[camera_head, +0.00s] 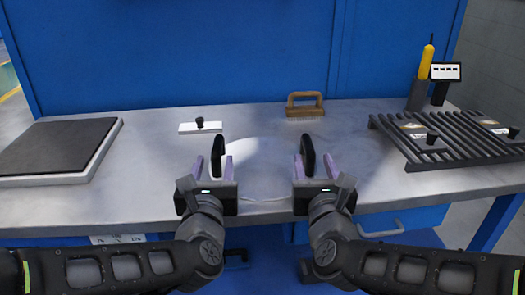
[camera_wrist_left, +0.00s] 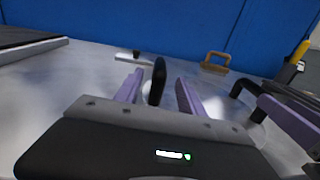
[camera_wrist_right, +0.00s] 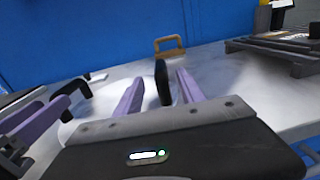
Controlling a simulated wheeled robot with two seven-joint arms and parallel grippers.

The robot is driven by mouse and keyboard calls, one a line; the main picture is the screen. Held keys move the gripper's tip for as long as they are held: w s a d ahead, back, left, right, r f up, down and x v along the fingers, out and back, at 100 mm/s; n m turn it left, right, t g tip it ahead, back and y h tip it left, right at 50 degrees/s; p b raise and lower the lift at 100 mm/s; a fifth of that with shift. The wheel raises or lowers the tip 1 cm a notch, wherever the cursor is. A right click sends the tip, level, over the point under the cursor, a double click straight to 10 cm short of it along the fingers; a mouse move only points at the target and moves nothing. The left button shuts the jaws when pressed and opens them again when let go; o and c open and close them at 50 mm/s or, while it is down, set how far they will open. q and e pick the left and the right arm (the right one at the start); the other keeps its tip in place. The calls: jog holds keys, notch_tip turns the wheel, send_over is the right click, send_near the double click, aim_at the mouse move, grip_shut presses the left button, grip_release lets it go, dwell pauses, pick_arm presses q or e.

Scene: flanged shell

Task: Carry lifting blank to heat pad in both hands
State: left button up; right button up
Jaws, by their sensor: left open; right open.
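A pale, round, sheet-like blank (camera_head: 262,152) lies on the grey bench in the head view, its edge faint against the bench. A black upright handle (camera_head: 218,157) stands at its left side and another black handle (camera_head: 307,155) at its right. My left gripper (camera_head: 213,166) is open, with the left handle (camera_wrist_left: 157,82) showing between its purple fingers. My right gripper (camera_head: 312,166) is open, with the right handle (camera_wrist_right: 162,82) showing between its fingers. Neither gripper is shut on a handle. The heat pad, a dark square plate (camera_head: 58,146) on a pale base, is at the bench's left.
A slatted black rack (camera_head: 445,146) with knobbed pieces stands at the right. A wooden handle block (camera_head: 304,106) and a small white plate with a black knob (camera_head: 200,126) are at the back. A yellow-handled tool (camera_head: 427,60) stands far right. The bench between blank and pad looks clear.

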aim_at(218, 145)
pick_arm(q)
jog(key=shift+w, duration=0.25)
pick_arm(e)
jog(key=shift+w+r, duration=0.1)
jog(key=shift+w, duration=0.15)
pick_arm(q)
jog(key=shift+r, duration=0.1)
jog(key=shift+s, duration=0.1)
pick_arm(e)
jog(key=shift+s, duration=0.1)
pick_arm(q)
jog(key=shift+w+a, duration=0.15)
jog(key=shift+w, duration=3.8)
pick_arm(e)
jog(key=shift+w+a, duration=0.1)
jog(key=shift+w, duration=3.85)
pick_arm(q)
grip_shut()
pick_arm(e)
grip_shut()
